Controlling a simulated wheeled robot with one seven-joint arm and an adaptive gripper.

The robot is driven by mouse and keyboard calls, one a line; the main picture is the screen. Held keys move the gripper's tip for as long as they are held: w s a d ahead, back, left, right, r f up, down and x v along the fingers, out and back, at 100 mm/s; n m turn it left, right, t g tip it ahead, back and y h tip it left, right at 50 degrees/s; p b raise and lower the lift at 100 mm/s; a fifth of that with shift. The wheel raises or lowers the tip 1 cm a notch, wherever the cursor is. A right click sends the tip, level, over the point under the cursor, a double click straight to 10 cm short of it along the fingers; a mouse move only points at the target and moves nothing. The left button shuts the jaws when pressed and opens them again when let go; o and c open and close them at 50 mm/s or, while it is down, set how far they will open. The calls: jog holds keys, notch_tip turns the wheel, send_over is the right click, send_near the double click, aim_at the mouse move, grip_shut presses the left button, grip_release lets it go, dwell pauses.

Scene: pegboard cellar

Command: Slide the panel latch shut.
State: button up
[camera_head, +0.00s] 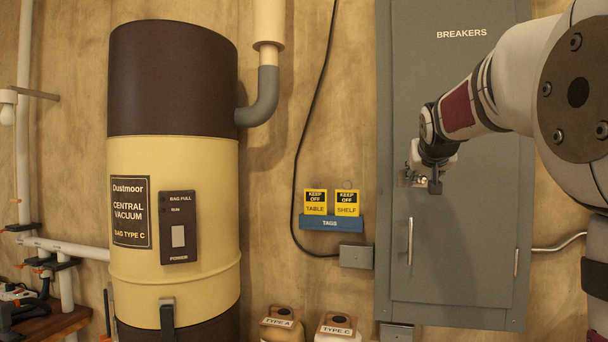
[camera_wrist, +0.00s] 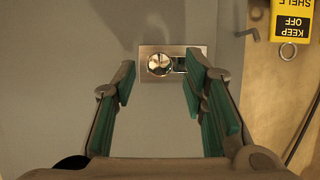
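The grey breaker panel (camera_head: 460,90) is on the wall at the right of the head view, its door closed as far as shown. In the wrist view its latch is a small metal plate (camera_wrist: 204,50) with a round shiny knob (camera_wrist: 160,65) at the left of a dark slot (camera_wrist: 179,64). My gripper (camera_wrist: 160,83) is open and empty, its green-padded fingers on either side of the knob. The right finger overlaps the plate's right part. I cannot tell whether the fingertips touch the plate. In the head view my gripper (camera_head: 430,178) is at the door's left edge and partly hides the latch (camera_head: 406,178).
A door handle (camera_head: 410,241) is below the latch. Yellow tags (camera_head: 316,202) hang over a blue holder (camera_head: 330,223) left of the panel; one tag (camera_wrist: 294,22) shows upside down in the wrist view. A vacuum canister (camera_head: 175,260) stands further left.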

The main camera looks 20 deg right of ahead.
aim_at(405, 182)
jog(key=shift+w+d+f, duration=0.3)
jog(key=shift+w+d, duration=0.1)
jog(key=shift+w, duration=0.1)
grip_shut()
jog(key=w+a+b, duration=0.1)
jog(key=a+b, duration=0.1)
jog(key=shift+w+f+b, duration=0.1)
jog(key=shift+w+b, duration=0.3)
jog(key=shift+w+a+b, duration=0.15)
jog(key=shift+a+b, duration=0.2)
jog(key=shift+b, duration=0.15)
grip_release()
jog(key=shift+a, duration=0.15)
